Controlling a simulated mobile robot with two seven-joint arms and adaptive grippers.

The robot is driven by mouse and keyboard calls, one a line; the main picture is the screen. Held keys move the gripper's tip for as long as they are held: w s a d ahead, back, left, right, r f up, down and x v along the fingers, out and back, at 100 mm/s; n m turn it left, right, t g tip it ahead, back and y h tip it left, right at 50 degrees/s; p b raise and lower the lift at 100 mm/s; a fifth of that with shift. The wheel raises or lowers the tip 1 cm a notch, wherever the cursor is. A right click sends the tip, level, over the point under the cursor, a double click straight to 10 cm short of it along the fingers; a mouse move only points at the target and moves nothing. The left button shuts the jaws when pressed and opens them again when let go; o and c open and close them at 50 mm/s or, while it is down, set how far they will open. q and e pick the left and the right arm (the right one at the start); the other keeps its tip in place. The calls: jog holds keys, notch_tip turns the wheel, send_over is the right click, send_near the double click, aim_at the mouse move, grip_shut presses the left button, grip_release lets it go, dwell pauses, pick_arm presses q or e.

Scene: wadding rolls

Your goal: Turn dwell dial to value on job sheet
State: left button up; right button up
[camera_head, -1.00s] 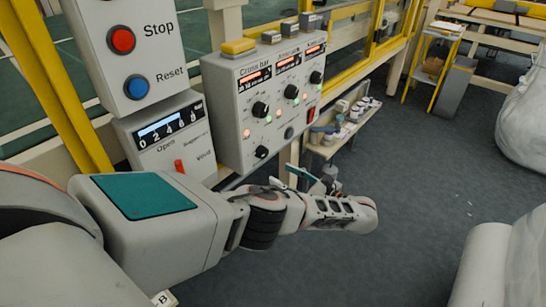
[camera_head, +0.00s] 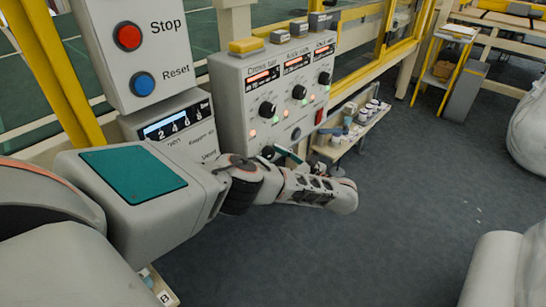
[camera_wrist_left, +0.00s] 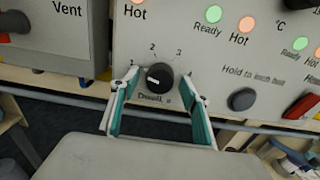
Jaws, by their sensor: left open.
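The dwell dial (camera_wrist_left: 160,77) is a round black knob with a white pointer mark, on a pale panel. In the head view my left gripper (camera_head: 284,157) is at the panel's lower edge and mostly covers the dial. No readable job sheet shows. My right gripper is out of view.
The control panel (camera_head: 231,95) carries three larger black knobs, lit displays and a red switch (camera_head: 320,117). Left of it are a box with red Stop (camera_head: 127,36) and blue Reset buttons. A shelf with small pots (camera_head: 350,135) stands beyond.

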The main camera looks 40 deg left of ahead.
pick_arm(q)
jog(key=c, duration=1.1)
jog(key=m+p, duration=0.1)
jog(key=m, duration=0.3)
jog(key=shift+s+m, duration=0.1)
jog(key=shift+m, duration=0.3)
jog(key=m, duration=0.4)
jog(key=shift+m+p, duration=0.4)
jog(key=shift+f, duration=0.1)
jog(key=o, duration=1.1)
